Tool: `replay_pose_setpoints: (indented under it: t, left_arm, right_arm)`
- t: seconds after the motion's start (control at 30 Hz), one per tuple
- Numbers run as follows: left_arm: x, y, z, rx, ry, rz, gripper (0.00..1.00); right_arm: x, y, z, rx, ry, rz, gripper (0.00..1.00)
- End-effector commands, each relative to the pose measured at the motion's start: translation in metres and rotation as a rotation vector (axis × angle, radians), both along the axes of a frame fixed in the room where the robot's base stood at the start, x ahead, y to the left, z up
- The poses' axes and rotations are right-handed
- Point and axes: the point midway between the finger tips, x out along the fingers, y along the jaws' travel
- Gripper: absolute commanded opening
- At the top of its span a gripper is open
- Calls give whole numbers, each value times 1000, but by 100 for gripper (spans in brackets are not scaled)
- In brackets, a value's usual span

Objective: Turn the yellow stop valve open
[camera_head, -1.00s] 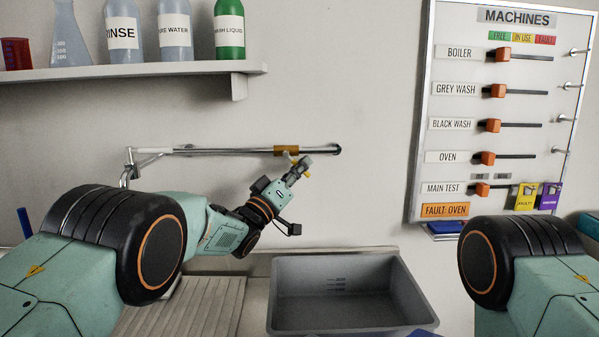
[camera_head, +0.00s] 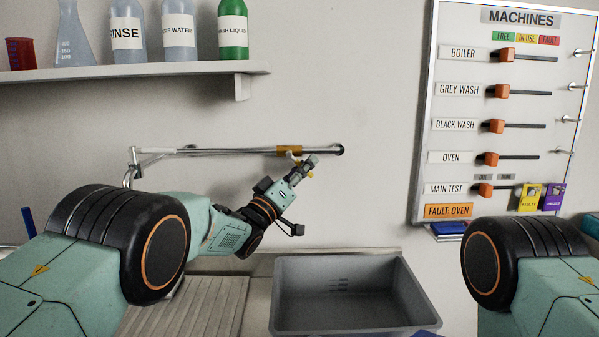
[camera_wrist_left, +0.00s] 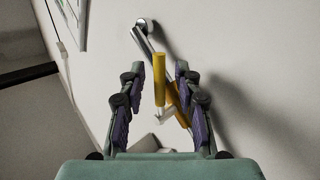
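The yellow stop valve (camera_head: 290,151) sits on a metal pipe (camera_head: 232,152) along the wall. In the left wrist view its yellow handle (camera_wrist_left: 159,80) sticks out toward the camera, and part of its yellow body (camera_wrist_left: 178,103) shows behind. My left gripper (camera_head: 309,164) is at the valve, just below and right of its body. In the left wrist view the left gripper (camera_wrist_left: 160,85) has its fingers apart on both sides of the handle, with gaps on each side. My right gripper is not in view; only my right arm shows at lower right.
A grey basin (camera_head: 345,295) stands below the pipe. A shelf (camera_head: 130,72) with bottles is above left. The machines board (camera_head: 500,110) with orange sliders hangs at right. The wall between shelf and board is clear.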

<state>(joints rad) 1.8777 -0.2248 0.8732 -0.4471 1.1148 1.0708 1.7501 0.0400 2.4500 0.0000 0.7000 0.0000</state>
Motion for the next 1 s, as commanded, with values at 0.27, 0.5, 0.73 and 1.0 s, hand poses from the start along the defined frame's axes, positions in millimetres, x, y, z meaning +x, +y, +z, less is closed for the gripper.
replay_pose_setpoints:
  t: [0.27, 0.5, 0.73, 1.0]
  left_arm:
    - [-13, 12, -8, 2, 2, 1, 33]
    - [-35, 29, -21, 1, 4, 1, 33]
    - [-59, 50, -36, 0, 4, 2, 33]
    - [-80, 67, -48, 0, 1, 2, 33]
  right_arm:
    - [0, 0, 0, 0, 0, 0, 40]
    - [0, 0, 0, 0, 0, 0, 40]
    - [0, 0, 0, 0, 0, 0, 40]
    - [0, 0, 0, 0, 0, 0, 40]
